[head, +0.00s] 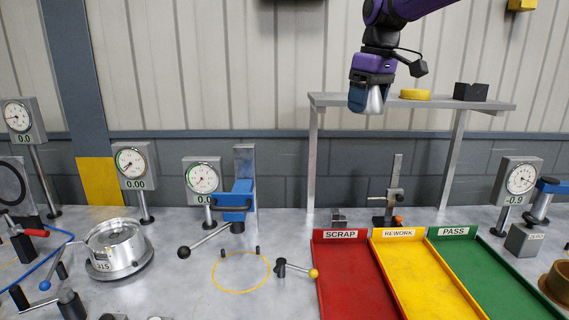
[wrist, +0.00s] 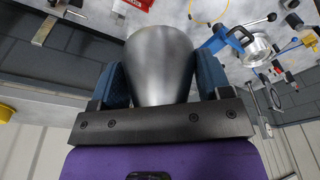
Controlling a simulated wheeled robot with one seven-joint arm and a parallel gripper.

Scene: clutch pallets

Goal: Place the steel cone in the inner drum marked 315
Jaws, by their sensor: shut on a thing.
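My gripper (head: 368,98) is raised high in front of the back wall, over the red and yellow trays. It is shut on the steel cone (head: 375,101), whose grey tip shows below the blue fingers. In the wrist view the steel cone (wrist: 160,62) fills the middle, with a blue finger on each side. The drum marked 315 (head: 115,249) is a round silver drum on the bench at the left, well apart from my gripper. A round silver drum also shows in the wrist view (wrist: 257,50), but I cannot read its mark there.
A metal shelf (head: 340,100) with a yellow disc (head: 415,94) and a black block (head: 470,92) stands close behind my gripper. Dial gauges (head: 203,178) and a blue clamp (head: 237,196) stand along the bench. A yellow ring (head: 240,290) marks open bench. Trays (head: 340,236) lie at right.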

